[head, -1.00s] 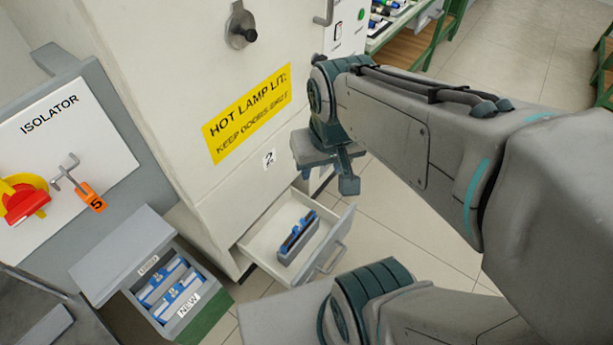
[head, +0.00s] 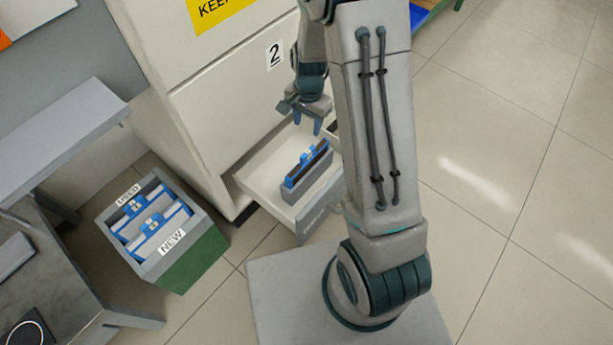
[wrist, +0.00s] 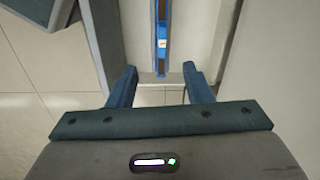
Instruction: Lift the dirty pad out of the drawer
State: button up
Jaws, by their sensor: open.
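The drawer (head: 252,181) of the white cabinet stands open. In it is a grey holder (head: 311,185) with a dark, blue-edged pad (head: 306,167) standing on edge. My gripper (head: 312,124) is open and empty above the back part of the drawer, its fingers pointing down. In the wrist view, the pad's blue and brown top edge (wrist: 161,40) runs away from between my two spread fingers (wrist: 160,88). The fingers do not touch it. My arm hides the right side of the drawer in the head view.
A grey and green box (head: 190,262) labelled USED and NEW, with blue-edged pads in it, stands on the floor left of the drawer. A grey bench (head: 60,130) is at the left. Tiled floor at the right is clear.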

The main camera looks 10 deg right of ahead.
aim_at(307, 153)
jog(key=shift+m, duration=0.6)
jog(key=f+b, duration=0.1)
jog(key=f, duration=0.4)
jog(key=f+b, duration=0.2)
jog(key=f, duration=0.3)
jog(key=w+f+b, duration=0.1)
jog(key=f, duration=0.4)
jog(key=shift+d+f+b, duration=0.15)
jog(key=shift+f+b, duration=0.05)
jog(key=shift+b, duration=0.1)
jog(key=shift+w+d+f+b, duration=0.1)
jog(key=shift+f+b, duration=0.6)
jog(key=shift+f, duration=0.65)
jog(key=shift+w+f+b, duration=0.1)
jog(key=shift+f+b, duration=0.55)
jog(key=shift+f, duration=0.65)
grip_shut()
